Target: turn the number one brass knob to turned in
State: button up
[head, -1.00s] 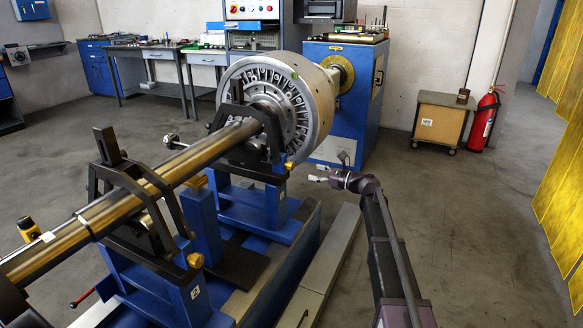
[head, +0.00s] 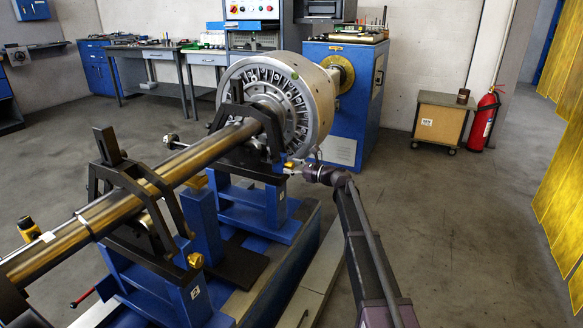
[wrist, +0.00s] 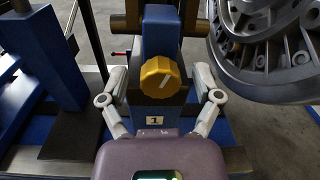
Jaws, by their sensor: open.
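The number one brass knob (wrist: 163,77) faces me in the wrist view, on a blue post with a small white "1" label (wrist: 154,120) below it. A pale mark on its face slants up to the right. My gripper (wrist: 160,71) is open, with one finger on each side of the knob and a gap on both sides. In the head view the knob (head: 289,165) is small, beside the rotor's near support, and my gripper (head: 292,171) is right at it. Finger details are too small to tell there.
A second brass knob (head: 195,260) is on the nearer blue stand. The large bladed rotor disc (head: 268,100) stands close behind my gripper and shows at the wrist view's upper right. The steel shaft (head: 130,205) runs to the left. Open floor (head: 450,230) lies to the right.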

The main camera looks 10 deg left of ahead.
grip_shut()
jog(key=shift+a+n, duration=0.1)
jog(key=shift+n, duration=0.3)
jog(key=n, duration=0.9)
jog(key=shift+n+y+b, duration=0.3)
jog(key=shift+n, duration=0.1)
jog(key=n, duration=0.5)
jog(key=shift+n+g, duration=0.3)
jog(key=shift+n, duration=0.1)
jog(key=n, duration=0.6)
jog(key=shift+f, duration=0.1)
